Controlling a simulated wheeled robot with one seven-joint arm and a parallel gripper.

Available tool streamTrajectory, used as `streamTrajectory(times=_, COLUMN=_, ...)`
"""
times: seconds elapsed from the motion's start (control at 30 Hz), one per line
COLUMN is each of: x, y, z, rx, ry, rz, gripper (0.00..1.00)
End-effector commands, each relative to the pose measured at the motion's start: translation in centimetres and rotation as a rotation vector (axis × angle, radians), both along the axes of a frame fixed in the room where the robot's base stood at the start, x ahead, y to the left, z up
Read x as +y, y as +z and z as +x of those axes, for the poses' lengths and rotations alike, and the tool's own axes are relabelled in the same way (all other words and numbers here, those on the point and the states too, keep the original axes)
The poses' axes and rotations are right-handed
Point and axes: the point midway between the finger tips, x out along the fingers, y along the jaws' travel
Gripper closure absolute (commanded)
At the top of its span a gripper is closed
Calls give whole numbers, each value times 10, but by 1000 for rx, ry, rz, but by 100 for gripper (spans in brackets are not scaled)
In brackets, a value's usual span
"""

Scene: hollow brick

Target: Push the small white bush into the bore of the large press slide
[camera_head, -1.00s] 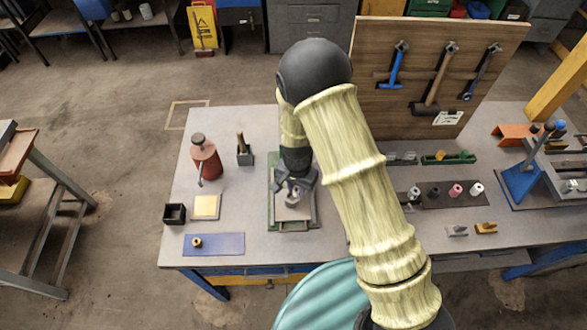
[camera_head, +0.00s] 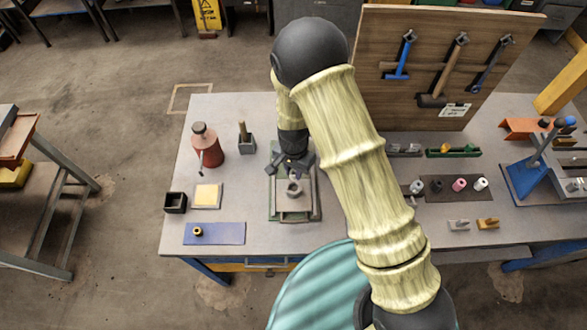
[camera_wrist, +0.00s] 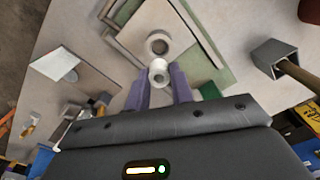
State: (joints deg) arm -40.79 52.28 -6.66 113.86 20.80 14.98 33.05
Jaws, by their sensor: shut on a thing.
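The press slide (camera_head: 294,188) shows as a grey round collar with a dark bore, on a pale plate in a green-edged tray (camera_head: 273,212) at the middle of the bench. In the wrist view the collar (camera_wrist: 157,38) lies just beyond my fingertips, its bore facing up toward the camera. My gripper (camera_head: 292,171) is at the far side of the collar. In the wrist view its purple fingers (camera_wrist: 163,84) are shut on the small white bush (camera_wrist: 159,74). The bush appears right beside the collar's near rim; whether they touch I cannot tell.
A red can (camera_head: 208,148), a grey holder with a wooden handle (camera_head: 246,143), a black box (camera_head: 175,203), a yellow pad (camera_head: 206,196) and a blue mat (camera_head: 220,237) stand left. A dark mat (camera_head: 448,190) with several cylinders and a blue press (camera_head: 524,180) stand right.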

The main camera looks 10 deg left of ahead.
Motion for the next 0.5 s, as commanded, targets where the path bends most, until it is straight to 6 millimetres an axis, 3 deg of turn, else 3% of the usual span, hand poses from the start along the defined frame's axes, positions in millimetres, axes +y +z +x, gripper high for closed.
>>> streamTrajectory(times=0.5, x=0, y=-39, z=0, rx=0, ry=0, rz=0, gripper=98)
